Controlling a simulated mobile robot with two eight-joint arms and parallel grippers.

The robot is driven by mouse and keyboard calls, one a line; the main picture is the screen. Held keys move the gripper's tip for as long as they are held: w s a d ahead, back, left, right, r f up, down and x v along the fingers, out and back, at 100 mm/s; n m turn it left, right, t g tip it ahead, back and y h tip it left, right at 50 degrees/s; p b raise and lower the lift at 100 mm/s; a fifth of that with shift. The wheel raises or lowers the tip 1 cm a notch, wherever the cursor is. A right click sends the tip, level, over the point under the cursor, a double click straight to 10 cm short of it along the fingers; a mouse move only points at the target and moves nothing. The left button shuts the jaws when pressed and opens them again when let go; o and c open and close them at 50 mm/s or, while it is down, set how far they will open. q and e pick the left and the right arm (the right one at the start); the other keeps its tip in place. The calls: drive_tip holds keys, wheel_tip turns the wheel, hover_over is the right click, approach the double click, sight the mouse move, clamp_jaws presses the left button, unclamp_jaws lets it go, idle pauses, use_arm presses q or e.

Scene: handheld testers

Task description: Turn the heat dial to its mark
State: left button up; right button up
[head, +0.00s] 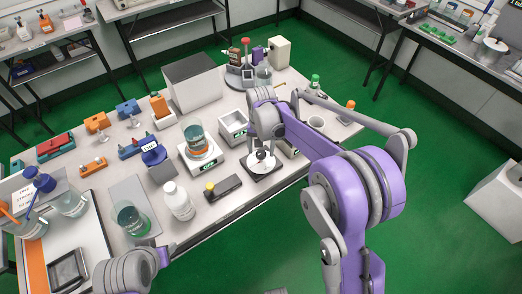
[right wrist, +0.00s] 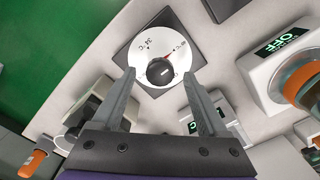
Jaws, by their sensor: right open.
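The heat dial (right wrist: 166,36) is a white round face on a dark square plate, with a black round knob (right wrist: 160,72) at its lower part in the right wrist view. The face carries small printed temperature figures and a short red line beside the knob. In the head view the dial (head: 262,164) lies near the table's front edge, partly covered by my right arm. My right gripper (right wrist: 158,80) is open, its two fingers on either side of the knob and apart from it in the picture. I cannot tell the height gap.
A scale with an OFF display (right wrist: 281,72) and an orange-rimmed beaker stands right of the dial in the right wrist view. In the head view a dark device with a yellow knob (head: 223,186) and a white bottle (head: 178,201) stand to its left.

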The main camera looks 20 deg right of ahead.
drive_tip(key=shift+f, duration=0.5)
clamp_jaws()
